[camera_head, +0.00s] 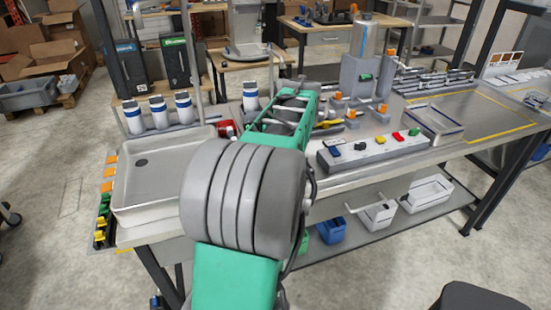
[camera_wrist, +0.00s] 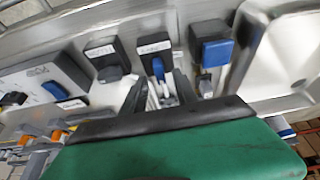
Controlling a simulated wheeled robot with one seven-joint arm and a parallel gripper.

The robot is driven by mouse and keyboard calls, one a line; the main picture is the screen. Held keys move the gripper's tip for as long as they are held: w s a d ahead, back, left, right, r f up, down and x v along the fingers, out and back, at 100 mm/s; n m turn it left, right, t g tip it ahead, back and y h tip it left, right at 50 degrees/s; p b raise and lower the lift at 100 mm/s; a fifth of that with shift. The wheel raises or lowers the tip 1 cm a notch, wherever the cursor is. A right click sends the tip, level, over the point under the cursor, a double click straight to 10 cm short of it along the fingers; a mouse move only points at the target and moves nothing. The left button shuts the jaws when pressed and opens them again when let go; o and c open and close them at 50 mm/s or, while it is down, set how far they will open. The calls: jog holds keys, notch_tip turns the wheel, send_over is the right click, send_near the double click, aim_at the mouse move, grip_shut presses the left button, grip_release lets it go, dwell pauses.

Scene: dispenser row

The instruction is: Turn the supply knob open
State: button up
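In the wrist view, a black block with a white label carries a narrow blue knob (camera_wrist: 158,68). My gripper (camera_wrist: 160,92) is open, its two dark fingers apart on either side of this knob's lower end. I cannot tell whether they touch it. A similar labelled block with a black knob (camera_wrist: 110,74) is to the left, and a block with a wide blue knob (camera_wrist: 214,52) is to the right. The labels are too blurred to read, so I cannot tell which is the supply knob. In the head view my arm hides the gripper and these blocks.
A grey panel with coloured knobs (camera_head: 375,152) lies along the bench's front edge, right of my arm. A large shallow tray (camera_head: 165,170) is at the left. Several white bottles with blue bands (camera_head: 158,112) stand behind it. A small tray (camera_head: 434,122) sits farther right.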

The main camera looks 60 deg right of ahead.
jog(key=v, duration=0.5)
jog(key=shift+s+a+r, duration=0.1)
jog(key=shift+a+r, duration=0.05)
jog(key=shift+r, duration=0.15)
